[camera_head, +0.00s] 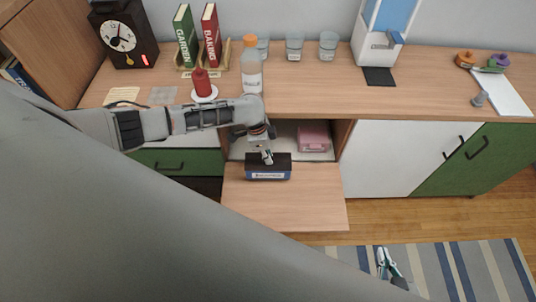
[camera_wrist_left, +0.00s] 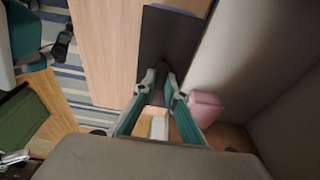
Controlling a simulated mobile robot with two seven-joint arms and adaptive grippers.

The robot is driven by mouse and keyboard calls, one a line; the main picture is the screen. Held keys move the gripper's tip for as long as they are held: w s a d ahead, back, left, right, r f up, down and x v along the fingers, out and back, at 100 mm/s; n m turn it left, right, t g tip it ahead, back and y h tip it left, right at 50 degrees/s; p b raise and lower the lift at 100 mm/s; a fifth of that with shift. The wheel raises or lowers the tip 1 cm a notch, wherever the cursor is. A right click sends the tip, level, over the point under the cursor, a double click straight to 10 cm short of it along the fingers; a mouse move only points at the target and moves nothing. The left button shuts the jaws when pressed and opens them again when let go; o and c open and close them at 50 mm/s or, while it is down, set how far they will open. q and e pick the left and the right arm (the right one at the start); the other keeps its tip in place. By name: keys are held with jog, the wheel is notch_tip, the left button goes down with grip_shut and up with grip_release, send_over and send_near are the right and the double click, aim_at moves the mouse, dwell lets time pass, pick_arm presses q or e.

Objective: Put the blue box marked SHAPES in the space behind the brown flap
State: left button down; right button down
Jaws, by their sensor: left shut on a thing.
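The blue box (camera_head: 268,172) has a dark top and a blue front with a pale label too small to read. It is over the inner part of the lowered brown flap (camera_head: 290,208), in front of the open space (camera_head: 285,130). My left gripper (camera_head: 267,157) is shut on the box from above. In the left wrist view, its fingertips (camera_wrist_left: 160,80) meet the box's dark top (camera_wrist_left: 168,40). I cannot tell whether the box touches the flap. My right gripper (camera_head: 386,262) is low over the rug, away from the box; its jaw opening is unclear.
A pink box (camera_head: 313,138) stands inside the space at the right; it also shows in the left wrist view (camera_wrist_left: 206,107). Above is the wooden counter (camera_head: 420,98), with a bottle (camera_head: 251,75) near my left arm. The flap's front part is clear.

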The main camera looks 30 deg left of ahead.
pick_arm(q)
jog(key=shift+b+x, duration=0.35)
jog(key=shift+x, duration=0.45)
jog(key=shift+a+f+b, duration=0.1)
jog(key=shift+f+b, duration=0.7)
jog(key=shift+f, duration=0.95)
jog(key=c, duration=2)
grip_release()
jog(key=shift+f, duration=0.1)
jog(key=v, duration=1.2)
